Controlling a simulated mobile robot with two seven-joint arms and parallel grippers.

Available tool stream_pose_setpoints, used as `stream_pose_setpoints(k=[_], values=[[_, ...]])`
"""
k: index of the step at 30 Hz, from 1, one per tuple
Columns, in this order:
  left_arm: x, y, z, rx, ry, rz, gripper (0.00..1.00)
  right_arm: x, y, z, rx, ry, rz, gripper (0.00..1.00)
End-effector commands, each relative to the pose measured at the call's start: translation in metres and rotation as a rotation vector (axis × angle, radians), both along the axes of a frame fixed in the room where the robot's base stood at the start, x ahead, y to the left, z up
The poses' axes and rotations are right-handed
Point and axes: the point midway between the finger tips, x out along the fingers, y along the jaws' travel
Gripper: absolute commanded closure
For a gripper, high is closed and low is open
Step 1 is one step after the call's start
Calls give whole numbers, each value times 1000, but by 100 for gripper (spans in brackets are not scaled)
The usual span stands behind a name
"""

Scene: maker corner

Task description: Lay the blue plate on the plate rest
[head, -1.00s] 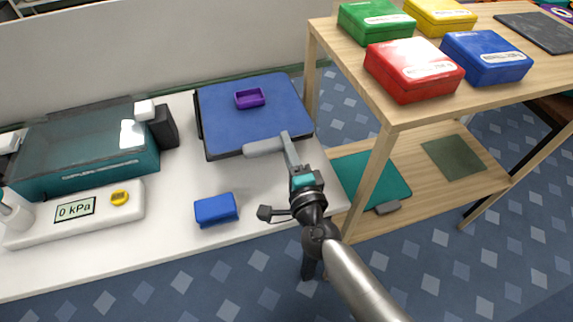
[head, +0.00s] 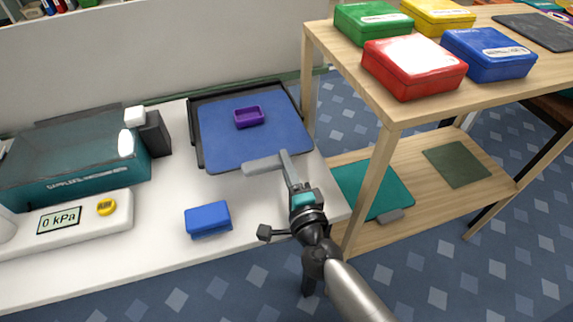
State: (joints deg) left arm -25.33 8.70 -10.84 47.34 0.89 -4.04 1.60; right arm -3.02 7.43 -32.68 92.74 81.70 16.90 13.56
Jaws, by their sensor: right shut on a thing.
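The blue plate (head: 225,145) is a large flat square with a grey handle (head: 264,163) on its near edge. A small purple tray-shaped part (head: 248,117) sits on it. My right gripper (head: 287,160) is shut on the handle. The plate lies over a black frame (head: 197,152), whose left and back edges show; I cannot tell whether they touch. Which thing is the plate rest is not clear; a dark green square (head: 457,164) and a teal plate (head: 372,190) with a grey handle lie on the lower wooden shelf. My left gripper is not in view.
The wooden shelf's post (head: 372,190) stands right of the white table (head: 165,235). Green, yellow, red (head: 413,68) and blue boxes and a dark slab (head: 540,30) are on its top. A small blue box (head: 208,219) and a gauge (head: 60,220) stand on the table.

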Motion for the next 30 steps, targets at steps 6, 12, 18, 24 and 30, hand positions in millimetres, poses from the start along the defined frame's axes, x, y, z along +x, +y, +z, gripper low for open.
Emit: stream_pose_setpoints(k=[6, 12, 18, 24, 30], values=[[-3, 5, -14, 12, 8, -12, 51, 1, 0, -14, 2, -3, -1, 100], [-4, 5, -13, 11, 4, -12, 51, 0, 0, -15, 0, 1, 0, 56], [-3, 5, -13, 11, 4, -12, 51, 0, 0, -15, 0, 1, 0, 45], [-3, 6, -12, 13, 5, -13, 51, 0, 0, -13, 0, 1, 0, 45], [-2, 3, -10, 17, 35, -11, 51, -13, -4, -9, -2, 5, 1, 45]])
